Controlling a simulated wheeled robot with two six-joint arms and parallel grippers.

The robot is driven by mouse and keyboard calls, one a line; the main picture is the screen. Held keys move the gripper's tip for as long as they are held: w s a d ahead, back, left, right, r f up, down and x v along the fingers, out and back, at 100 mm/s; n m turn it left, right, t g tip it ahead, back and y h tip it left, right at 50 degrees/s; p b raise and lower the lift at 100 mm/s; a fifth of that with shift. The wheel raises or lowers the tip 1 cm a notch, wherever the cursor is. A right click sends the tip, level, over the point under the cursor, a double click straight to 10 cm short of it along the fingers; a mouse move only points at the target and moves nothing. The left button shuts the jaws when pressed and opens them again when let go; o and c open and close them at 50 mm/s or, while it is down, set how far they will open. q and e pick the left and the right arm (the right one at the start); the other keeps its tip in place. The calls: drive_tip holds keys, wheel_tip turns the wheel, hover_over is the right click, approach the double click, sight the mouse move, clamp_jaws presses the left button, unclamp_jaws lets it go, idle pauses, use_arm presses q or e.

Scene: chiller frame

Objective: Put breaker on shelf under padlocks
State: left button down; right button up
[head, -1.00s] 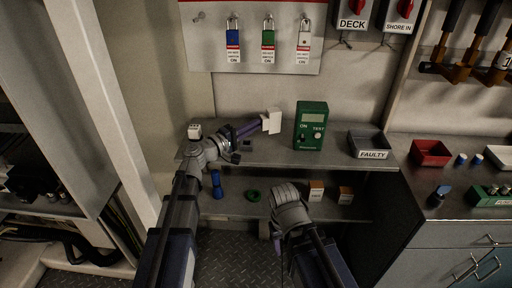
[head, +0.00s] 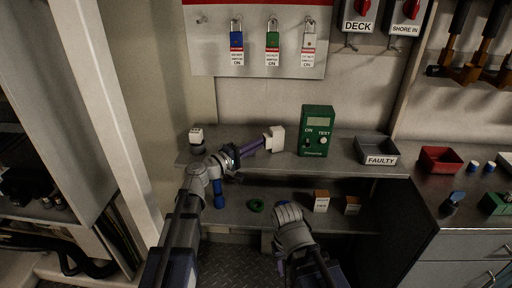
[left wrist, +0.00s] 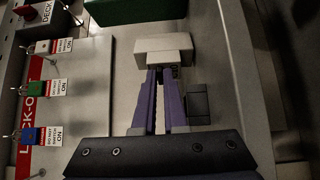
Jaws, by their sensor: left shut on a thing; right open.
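The white breaker (head: 277,139) is held in the purple fingers of my left gripper (head: 262,145), over the upper shelf (head: 345,163), just left of the green tester. In the left wrist view the breaker (left wrist: 163,48) sits across the fingertips (left wrist: 163,80). I cannot tell whether it touches the shelf. Blue (head: 236,41), green (head: 272,41) and white (head: 309,42) padlocks hang on the board above this shelf. My right gripper (head: 289,214) is low, in front of the lower shelf, empty as far as I see; its fingers are hard to make out.
The green tester (head: 317,131) stands close right of the breaker. The FAULTY tray (head: 376,150) is further right, then a red tray (head: 440,160). A white-topped knob (head: 196,137) stands at the shelf's left. A black block (left wrist: 197,103) lies beside the fingers in the left wrist view.

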use_arm(q)
drive_tip(key=shift+f, duration=0.15)
drive_tip(key=c, duration=1.2)
unclamp_jaws()
drive_tip(key=shift+c, duration=0.2)
drive_tip(key=shift+r, duration=0.2)
drive_tip(key=v, duration=1.2)
drive_tip(key=shift+f, duration=0.1)
